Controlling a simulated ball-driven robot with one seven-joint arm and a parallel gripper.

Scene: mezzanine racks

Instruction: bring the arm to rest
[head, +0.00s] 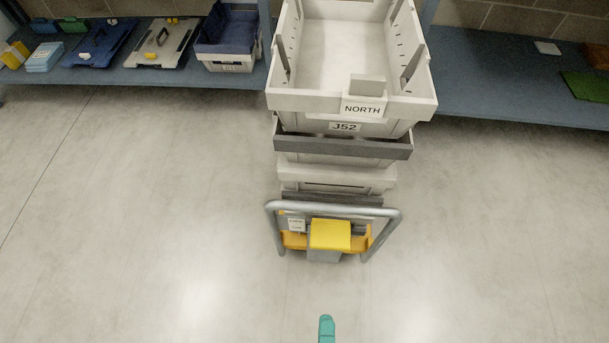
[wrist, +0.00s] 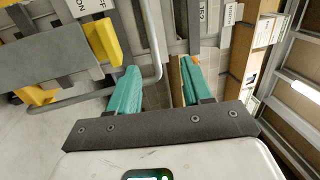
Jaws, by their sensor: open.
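My gripper (wrist: 158,84) shows in the wrist view with its two teal fingers spread apart. It is open, and I see nothing gripped between them. In the head view only one teal fingertip (head: 326,328) shows at the bottom edge, over bare floor and in front of the cart (head: 385,225). The rest of my arm is out of the head view. In the wrist view, a grey metal tube and a yellow block (wrist: 103,40) lie beyond and left of the fingers.
On the cart stands a stack of grey crates, the top crate (head: 425,100) labelled NORTH and J52. Behind it, a blue shelf (head: 480,75) holds a dark blue bin (head: 228,38), cases and a green mat (head: 588,87). The floor left and right of the cart is clear.

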